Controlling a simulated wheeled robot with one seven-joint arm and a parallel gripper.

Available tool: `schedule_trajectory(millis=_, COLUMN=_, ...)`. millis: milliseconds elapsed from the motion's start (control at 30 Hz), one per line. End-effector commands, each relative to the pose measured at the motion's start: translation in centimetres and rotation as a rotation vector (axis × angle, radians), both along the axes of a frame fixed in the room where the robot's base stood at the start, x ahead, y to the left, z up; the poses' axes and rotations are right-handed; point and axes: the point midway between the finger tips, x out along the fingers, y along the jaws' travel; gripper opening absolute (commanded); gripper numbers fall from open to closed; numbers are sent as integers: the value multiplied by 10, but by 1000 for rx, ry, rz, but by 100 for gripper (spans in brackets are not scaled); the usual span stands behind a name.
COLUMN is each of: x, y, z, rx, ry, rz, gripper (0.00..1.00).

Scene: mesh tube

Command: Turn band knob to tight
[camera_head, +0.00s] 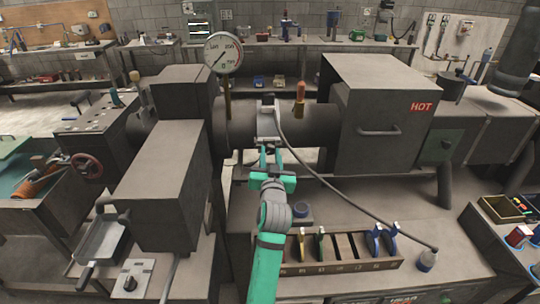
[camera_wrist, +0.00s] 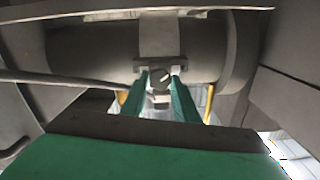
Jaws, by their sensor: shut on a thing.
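A pale metal band (camera_head: 267,122) wraps the dark horizontal tube (camera_head: 240,127) in the middle of the head view. The band (camera_wrist: 159,38) also shows in the wrist view, with a clamp bracket under it. The small dark band knob (camera_wrist: 160,77) sits at the bracket, between my fingertips. My gripper (camera_head: 269,160) reaches up to the band from the front and below. In the wrist view my gripper (camera_wrist: 160,82) has its two green fingers on either side of the knob, shut on it. I cannot read any tight or loose mark on the knob.
A box marked HOT (camera_head: 380,108) stands right of the tube, and a dial gauge (camera_head: 223,53) rises at the left. A tool rack (camera_head: 340,265) lies below.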

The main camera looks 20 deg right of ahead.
Motion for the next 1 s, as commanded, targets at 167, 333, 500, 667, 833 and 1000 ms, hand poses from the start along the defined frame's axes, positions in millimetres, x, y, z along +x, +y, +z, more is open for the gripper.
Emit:
schedule_trajectory(millis=167, x=0, y=1, z=0, rx=160, ry=-45, rz=1, gripper=5)
schedule_trajectory(millis=333, x=0, y=0, z=0, rx=304, ry=-87, rz=1, gripper=5)
schedule_trajectory(millis=500, x=0, y=0, z=0, rx=423, ry=-120, rz=1, gripper=5)
schedule_trajectory(millis=667, x=0, y=0, z=-1, rx=509, ry=-145, rz=1, gripper=5)
schedule_trajectory(millis=833, x=0, y=0, z=-1, rx=566, ry=-161, rz=0, gripper=5)
schedule_trajectory(millis=1000, x=0, y=0, z=-1, rx=593, ry=-168, rz=0, gripper=5)
